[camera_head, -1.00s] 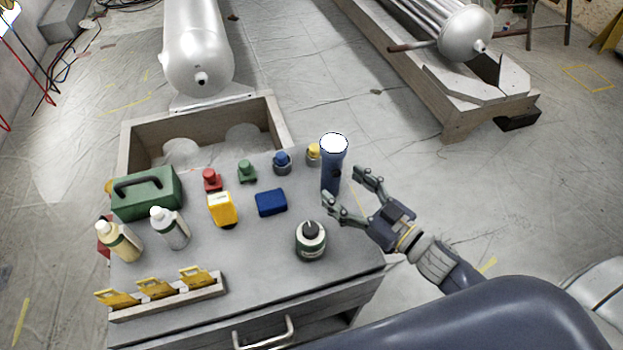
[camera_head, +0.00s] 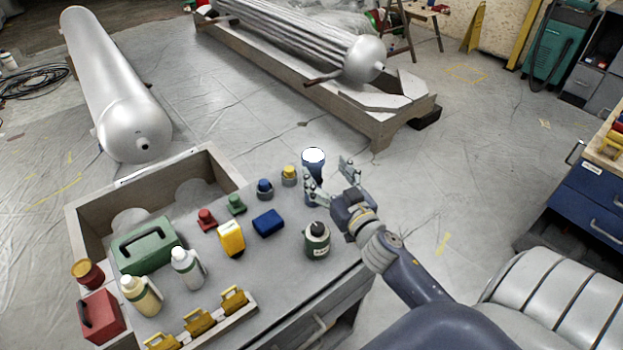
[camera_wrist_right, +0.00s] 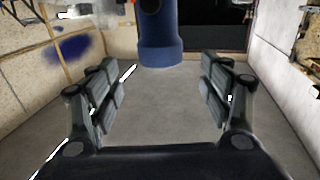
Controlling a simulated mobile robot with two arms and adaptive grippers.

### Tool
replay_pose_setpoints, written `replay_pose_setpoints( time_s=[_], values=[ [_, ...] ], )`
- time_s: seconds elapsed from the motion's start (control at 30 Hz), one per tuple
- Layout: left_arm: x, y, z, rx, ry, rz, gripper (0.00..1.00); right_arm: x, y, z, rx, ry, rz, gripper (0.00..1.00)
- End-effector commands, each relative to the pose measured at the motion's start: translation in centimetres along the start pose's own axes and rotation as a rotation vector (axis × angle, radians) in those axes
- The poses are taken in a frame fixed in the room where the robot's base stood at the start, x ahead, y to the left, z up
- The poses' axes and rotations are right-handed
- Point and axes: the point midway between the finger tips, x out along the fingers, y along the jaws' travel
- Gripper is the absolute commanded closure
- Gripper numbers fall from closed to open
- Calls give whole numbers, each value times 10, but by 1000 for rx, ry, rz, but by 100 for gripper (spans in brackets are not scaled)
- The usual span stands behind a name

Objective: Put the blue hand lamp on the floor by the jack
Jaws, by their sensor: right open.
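The blue hand lamp (camera_head: 314,168) stands upright with its white lens up, near the far right corner of the grey top of a cart. My right gripper (camera_head: 329,174) is open at the lamp's right side; one finger overlaps the lamp in the head view. In the right wrist view the lamp's blue lower body (camera_wrist_right: 160,42) is ahead, sideways between the open fingers (camera_wrist_right: 160,85) and a little beyond their tips. Nothing is held. My left gripper is not in view. I cannot make out a jack.
A dark green canister (camera_head: 317,240) stands close to my right gripper. A blue box (camera_head: 268,222), a yellow item (camera_head: 231,238) and several small knobs are also on the cart. A wooden trestle (camera_head: 375,125) carries a metal vessel beyond. Sheeted floor (camera_head: 480,170) is clear to the right.

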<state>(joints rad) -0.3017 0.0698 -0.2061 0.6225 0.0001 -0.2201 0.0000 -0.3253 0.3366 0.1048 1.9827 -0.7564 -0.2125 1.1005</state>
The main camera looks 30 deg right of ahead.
Motion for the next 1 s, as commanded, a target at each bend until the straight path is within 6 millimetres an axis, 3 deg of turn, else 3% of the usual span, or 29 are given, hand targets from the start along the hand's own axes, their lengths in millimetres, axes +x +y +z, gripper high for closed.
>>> replay_pose_setpoints(
  time_s=[0.13,0.33,0.63,0.97,1.0],
  values=[
    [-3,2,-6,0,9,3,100,15,0,-1,0,0,0,28],
    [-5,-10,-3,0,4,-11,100,28,0,0,-1,0,-1,28],
    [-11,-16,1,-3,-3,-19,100,65,2,4,-1,0,-1,28],
    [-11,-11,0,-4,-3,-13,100,70,1,5,0,-1,-2,28],
    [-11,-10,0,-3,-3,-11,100,70,1,5,0,-1,-2,35]
  ],
)
